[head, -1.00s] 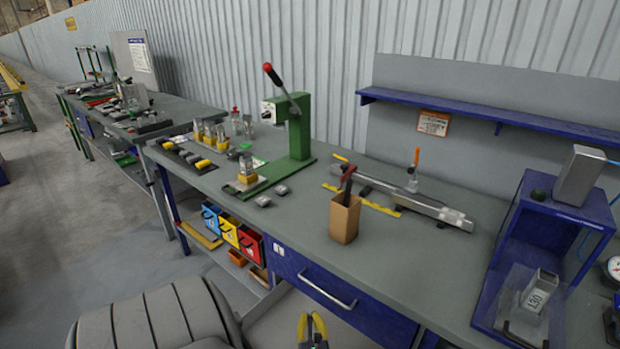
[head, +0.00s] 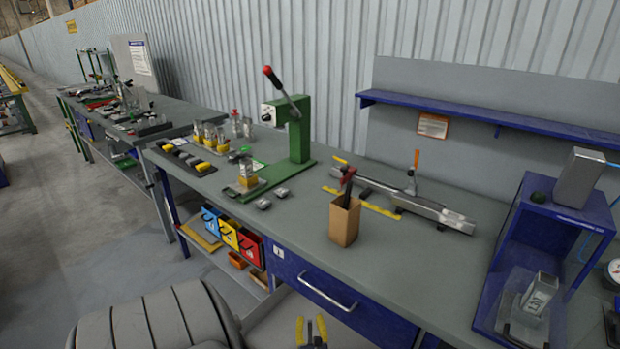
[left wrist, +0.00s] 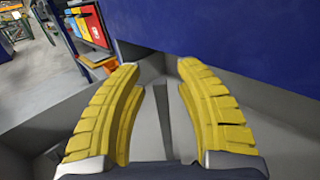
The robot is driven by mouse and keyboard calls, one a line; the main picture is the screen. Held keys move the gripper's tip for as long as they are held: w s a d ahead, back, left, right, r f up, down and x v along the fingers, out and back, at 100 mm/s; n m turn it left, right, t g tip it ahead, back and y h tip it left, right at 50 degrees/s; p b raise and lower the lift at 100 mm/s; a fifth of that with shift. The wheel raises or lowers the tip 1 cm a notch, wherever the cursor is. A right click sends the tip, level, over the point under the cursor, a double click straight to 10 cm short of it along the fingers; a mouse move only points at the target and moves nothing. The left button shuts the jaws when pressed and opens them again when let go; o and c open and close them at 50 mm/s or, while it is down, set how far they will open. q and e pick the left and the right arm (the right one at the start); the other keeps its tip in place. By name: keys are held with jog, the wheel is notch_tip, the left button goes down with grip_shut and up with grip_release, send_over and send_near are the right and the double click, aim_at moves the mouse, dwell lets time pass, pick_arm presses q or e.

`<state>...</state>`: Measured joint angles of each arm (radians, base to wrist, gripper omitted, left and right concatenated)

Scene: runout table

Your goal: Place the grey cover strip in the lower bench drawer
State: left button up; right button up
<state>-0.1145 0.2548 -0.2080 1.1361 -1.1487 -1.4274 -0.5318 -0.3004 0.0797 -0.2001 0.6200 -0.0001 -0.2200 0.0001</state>
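My left gripper (head: 311,322) is at the bottom edge of the head view, low in front of the bench. In the left wrist view its two yellow fingers (left wrist: 158,75) are spread apart with a clear gap. A narrow darker grey strip (left wrist: 163,118), possibly the cover strip, shows between and below the fingers; I cannot tell whether it touches them. Pale grey surfaces (left wrist: 240,95) around it look like the inside of an open lower drawer, whose pale edge also shows in the head view (head: 262,318). My right gripper is not in view.
The blue upper drawer (head: 345,303) with its metal handle is shut, above and beside the gripper. Colored bins (head: 228,234) hang to its left. A brown box (head: 344,222), a green press (head: 299,130) and a blue fixture (head: 560,220) stand on the bench.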

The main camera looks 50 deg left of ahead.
pick_arm(q)
jog(key=shift+v, duration=2.8)
